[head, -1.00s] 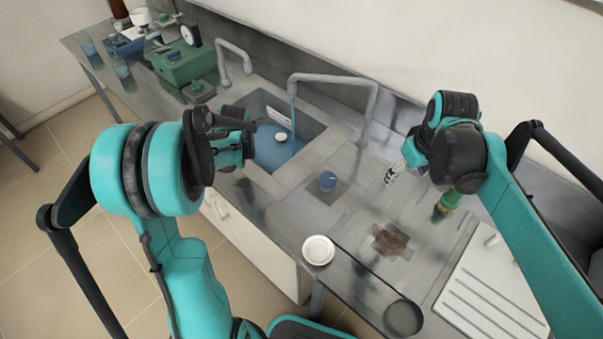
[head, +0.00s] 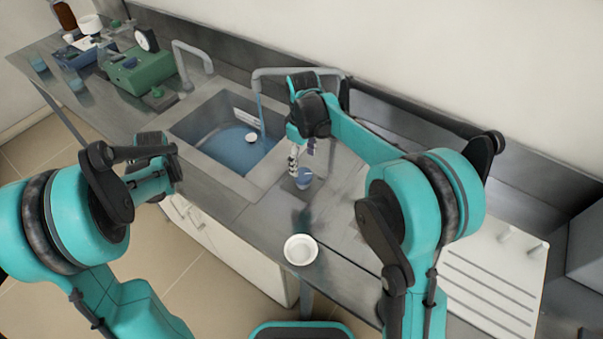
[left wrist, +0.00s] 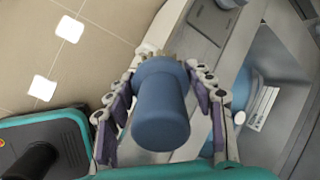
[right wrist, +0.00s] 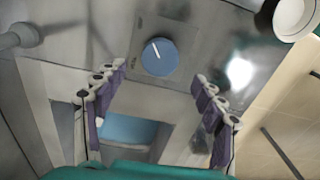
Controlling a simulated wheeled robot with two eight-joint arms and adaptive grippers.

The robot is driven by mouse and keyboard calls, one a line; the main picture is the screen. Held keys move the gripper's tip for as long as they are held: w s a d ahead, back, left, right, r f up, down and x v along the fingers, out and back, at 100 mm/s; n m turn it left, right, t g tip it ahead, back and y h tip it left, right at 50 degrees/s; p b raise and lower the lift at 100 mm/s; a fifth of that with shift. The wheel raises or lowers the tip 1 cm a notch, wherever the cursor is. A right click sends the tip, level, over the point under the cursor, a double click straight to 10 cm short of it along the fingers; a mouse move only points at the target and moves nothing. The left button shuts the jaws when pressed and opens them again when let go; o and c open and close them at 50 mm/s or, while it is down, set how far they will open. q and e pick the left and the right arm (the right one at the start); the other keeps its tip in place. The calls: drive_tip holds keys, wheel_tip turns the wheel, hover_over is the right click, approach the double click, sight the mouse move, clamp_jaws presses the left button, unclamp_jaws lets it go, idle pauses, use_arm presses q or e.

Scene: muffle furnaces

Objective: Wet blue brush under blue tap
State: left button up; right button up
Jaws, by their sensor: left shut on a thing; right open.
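My left gripper (left wrist: 165,82) is shut on the blue brush (left wrist: 160,110), whose thick blue handle fills the middle of the left wrist view. In the head view the left arm is left of the sink (head: 236,178), and its fingertips and the brush are hidden. The tap's grey spout (head: 262,73) arches over the sink; a thin blue strip runs down from its end, water or part of the tap. The blue knob (head: 304,178) is on the counter right of the sink. My right gripper (right wrist: 157,78) is open above it; the knob shows (right wrist: 159,57) with a white line.
A white dish (head: 300,250) sits at the counter's front edge. A white ribbed drainboard (head: 490,275) is at the right. A second tap (head: 190,60) and green equipment (head: 142,70) stand at the back left. Bare counter lies between the sink and the dish.

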sight(303, 174)
wheel_tip(303, 174, down, 6)
drive_tip(key=shift+r+b, duration=0.2)
drive_tip(key=shift+b, duration=0.5)
drive_tip(key=c, duration=1.2)
